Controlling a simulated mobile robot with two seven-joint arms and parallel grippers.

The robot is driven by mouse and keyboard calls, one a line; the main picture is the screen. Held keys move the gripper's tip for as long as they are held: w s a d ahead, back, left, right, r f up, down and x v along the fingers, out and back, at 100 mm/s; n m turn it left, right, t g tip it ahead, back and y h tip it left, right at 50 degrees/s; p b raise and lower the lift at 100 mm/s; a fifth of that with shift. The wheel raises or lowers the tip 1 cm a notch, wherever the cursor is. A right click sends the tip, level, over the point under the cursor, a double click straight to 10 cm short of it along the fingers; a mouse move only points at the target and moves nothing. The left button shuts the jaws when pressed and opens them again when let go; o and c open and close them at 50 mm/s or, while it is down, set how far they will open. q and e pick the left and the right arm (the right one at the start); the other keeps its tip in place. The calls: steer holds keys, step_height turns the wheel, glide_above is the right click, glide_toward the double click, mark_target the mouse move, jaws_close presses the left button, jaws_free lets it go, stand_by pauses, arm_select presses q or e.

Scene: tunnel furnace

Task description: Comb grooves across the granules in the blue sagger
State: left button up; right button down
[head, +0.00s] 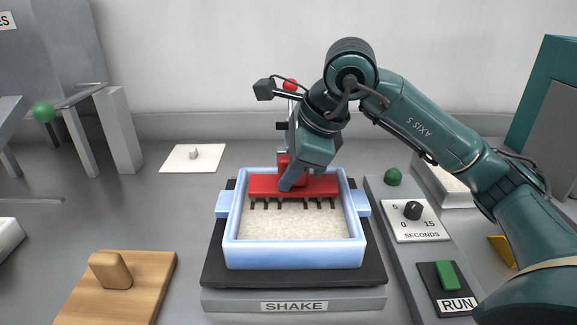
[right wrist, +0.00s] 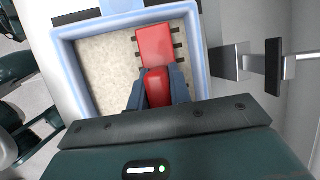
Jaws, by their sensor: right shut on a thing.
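The blue sagger (head: 294,256) sits on a dark plate, with pale granules (head: 292,228) inside. Their visible surface looks even, with no clear grooves. A red comb (head: 325,186) with dark teeth lies crosswise over the far part of the sagger, teeth pointing down. I cannot tell how deep the teeth sit. My right gripper (head: 291,172) is above the far side, shut on the comb's red handle. In the right wrist view the handle sits between the fingers (right wrist: 157,88), and the sagger rim (right wrist: 82,82) shows around the granules. My left gripper is not in view.
The SHAKE base (head: 294,306) holds the dark plate (head: 228,268). At right are a SECONDS dial (head: 413,211) and a green RUN switch (head: 447,275). A wooden board (head: 140,272) with a knob lies at front left, and a white lid-like plate (head: 193,160) lies behind.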

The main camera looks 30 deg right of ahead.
steer(key=shift+s+a+r+m+g+y+p, duration=0.15)
steer(key=shift+s+a+g+y+p, duration=0.2)
steer(key=shift+g+p, duration=0.3)
steer(key=shift+s+a+m+g+y+p, duration=0.15)
steer(key=shift+s+g+p, duration=0.3)
steer(key=shift+p, duration=0.4)
steer(key=shift+w, duration=0.1)
steer(key=shift+w+d+f+b, duration=0.2)
steer(key=shift+w+d+b, duration=0.1)
steer(key=shift+w, duration=0.15)
steer(key=shift+s+a+f, duration=0.15)
steer(key=shift+s+a, duration=0.05)
steer(key=shift+s, duration=0.15)
steer(key=shift+s+a+b, duration=0.25)
steer(key=shift+s+a, duration=0.05)
steer(key=shift+s, duration=0.35)
steer(key=shift+s+a+b, duration=0.2)
steer(key=shift+s+a, duration=0.1)
steer(key=shift+s, duration=0.35)
steer(key=shift+s+a, duration=0.25)
steer(key=shift+s, duration=0.25)
steer(key=shift+s, duration=0.1)
steer(key=shift+s+a+b, duration=0.2)
steer(key=shift+s+b, duration=0.15)
steer(key=shift+s, duration=0.1)
